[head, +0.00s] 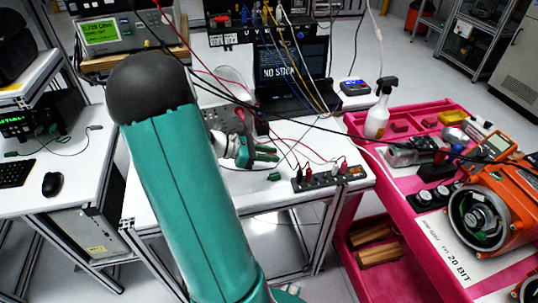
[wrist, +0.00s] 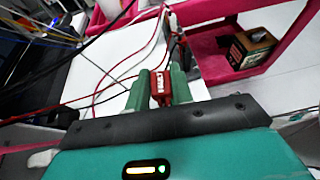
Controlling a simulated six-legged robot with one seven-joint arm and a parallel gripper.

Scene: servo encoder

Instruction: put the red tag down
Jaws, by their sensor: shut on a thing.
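In the wrist view the red tag (wrist: 162,90), with light lettering on it, sits between the two green fingers of my gripper (wrist: 161,84). My gripper is shut on it. In the head view my gripper (head: 262,155) is over the white table (head: 255,185), behind my large teal arm link. The tag is too small or hidden to make out in the head view. I cannot tell from these frames how high the tag is above the table.
A terminal strip (head: 330,178) with red and black leads lies at the table's front right. Cables hang across the table near my gripper. A laptop (head: 290,75) stands behind. A pink cart (head: 400,190) with a spray bottle (head: 380,108) and orange motor (head: 497,208) stands right.

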